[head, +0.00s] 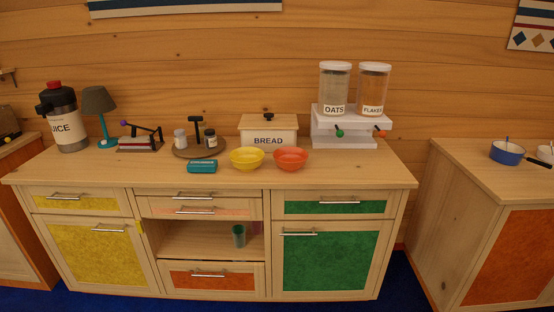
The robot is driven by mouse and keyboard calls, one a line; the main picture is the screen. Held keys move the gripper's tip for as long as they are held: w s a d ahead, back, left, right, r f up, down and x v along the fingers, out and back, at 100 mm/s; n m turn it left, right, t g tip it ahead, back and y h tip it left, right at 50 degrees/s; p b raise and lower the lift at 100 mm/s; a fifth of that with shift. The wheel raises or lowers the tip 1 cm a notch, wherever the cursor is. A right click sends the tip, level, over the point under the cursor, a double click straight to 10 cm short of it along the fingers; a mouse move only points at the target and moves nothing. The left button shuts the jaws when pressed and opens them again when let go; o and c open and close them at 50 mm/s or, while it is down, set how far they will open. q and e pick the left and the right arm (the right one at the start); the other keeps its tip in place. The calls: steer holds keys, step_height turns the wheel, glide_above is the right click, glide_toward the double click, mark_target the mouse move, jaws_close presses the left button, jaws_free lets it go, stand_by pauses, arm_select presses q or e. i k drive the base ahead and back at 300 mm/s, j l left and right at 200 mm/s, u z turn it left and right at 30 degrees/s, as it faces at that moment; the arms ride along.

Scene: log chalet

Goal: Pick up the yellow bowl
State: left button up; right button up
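The yellow bowl (246,159) stands upright on the wooden counter (340,172), near the middle. It looks empty. It is just left of an orange bowl (290,158), their rims close together. The bread box (268,133) is right behind the two bowls. Neither of my grippers shows in the head view.
A teal packet (202,166) lies left of the yellow bowl, in front of a round wooden tray (184,152) with shakers. Left are a juice dispenser (64,118) and a lamp (99,105). A cereal dispenser (344,126) stands right. The counter's front strip is clear.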

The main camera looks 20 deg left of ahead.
mark_target(247, 158)
steer(key=i+j, duration=1)
